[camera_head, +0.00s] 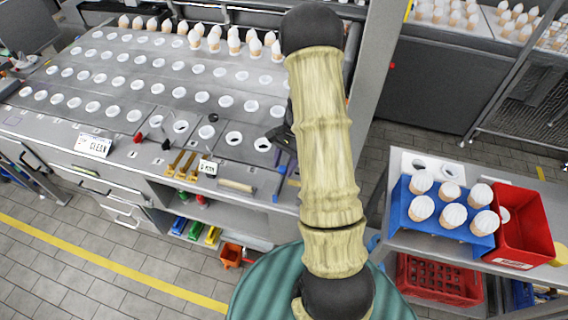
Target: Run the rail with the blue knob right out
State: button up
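A small blue knob-like part (281,169) shows at the front right of the grey bench (150,165), just below my gripper. A second small blue spot (275,198) sits on the front edge below it. I cannot tell which one belongs to the rail, and the rail itself is not clearly visible. My gripper (283,148) is dark and reaches down at the bench's right end, close above the upper blue part. My pale, ribbed arm hides much of it. I cannot see whether its fingers are open or touch the blue part.
A red knob (137,139) and a black knob (213,117) stand on the bench. Brass bars (180,163) and a wooden-looking handle (237,185) lie at its front. A cart at right holds a blue tray (399,207) of cones and a red bin (522,225). Grey floor lies in front.

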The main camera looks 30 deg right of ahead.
jog(key=shift+o, duration=0.4)
jog(key=b+v, duration=0.3)
jog(key=v, duration=1.4)
jog(key=shift+w, duration=0.2)
jog(key=shift+s+d+r, duration=0.1)
jog(key=shift+s+d, duration=0.05)
jog(key=shift+s, duration=0.05)
jog(key=s+a+f+n+t+h, duration=0.2)
jog(key=s+a+n+t+h, duration=0.2)
jog(key=s+a+n, duration=0.9)
jog(key=a, duration=0.3)
jog(key=shift+s+a+f, duration=0.2)
jog(key=shift+a+f, duration=0.15)
jog(key=shift+f, duration=0.05)
jog(key=shift+w, duration=0.1)
jog(key=shift+c, duration=0.5)
